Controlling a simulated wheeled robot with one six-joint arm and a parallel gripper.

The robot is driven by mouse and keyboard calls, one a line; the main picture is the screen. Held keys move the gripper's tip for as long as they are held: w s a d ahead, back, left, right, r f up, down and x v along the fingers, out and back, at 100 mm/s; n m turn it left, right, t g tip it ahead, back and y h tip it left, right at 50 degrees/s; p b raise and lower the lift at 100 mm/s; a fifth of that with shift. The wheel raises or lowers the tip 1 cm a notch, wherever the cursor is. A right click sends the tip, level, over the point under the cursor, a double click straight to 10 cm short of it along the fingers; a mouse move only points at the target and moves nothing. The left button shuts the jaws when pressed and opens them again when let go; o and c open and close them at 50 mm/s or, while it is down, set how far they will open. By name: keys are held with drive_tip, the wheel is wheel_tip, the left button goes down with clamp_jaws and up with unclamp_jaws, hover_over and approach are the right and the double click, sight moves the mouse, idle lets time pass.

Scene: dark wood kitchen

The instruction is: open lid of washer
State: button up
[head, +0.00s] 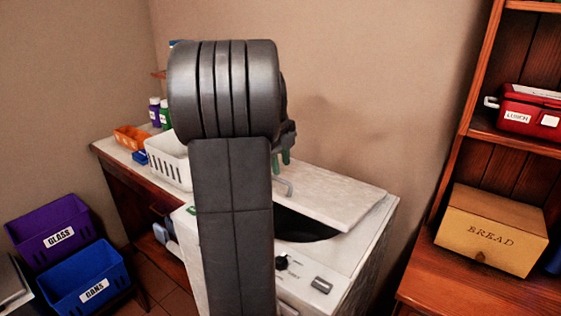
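The white washer (372,243) stands in the middle, partly hidden by my own arm. Its pale lid (335,197) is tilted up at the front, and a dark opening (303,228) shows beneath it. A grey handle (284,187) is on the lid's near left part. My gripper (281,158) is mostly hidden behind my arm. Only its green fingertips show, just above the handle and seemingly apart from it. I cannot tell whether the fingers are open or shut.
A white basket (168,163) stands on the counter left of the washer. Purple (52,235) and blue (88,280) bins stand at the lower left. A wooden shelf with a bread box (490,231) and a red lunch box (528,112) is at right.

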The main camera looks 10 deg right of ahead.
wheel_tip(320, 180, up, 14)
drive_tip(key=s+a, duration=0.1)
drive_tip(key=a, duration=0.1)
drive_tip(key=shift+s+f, duration=0.2)
drive_tip(key=shift+s, duration=0.2)
drive_tip(key=shift+c, duration=0.2)
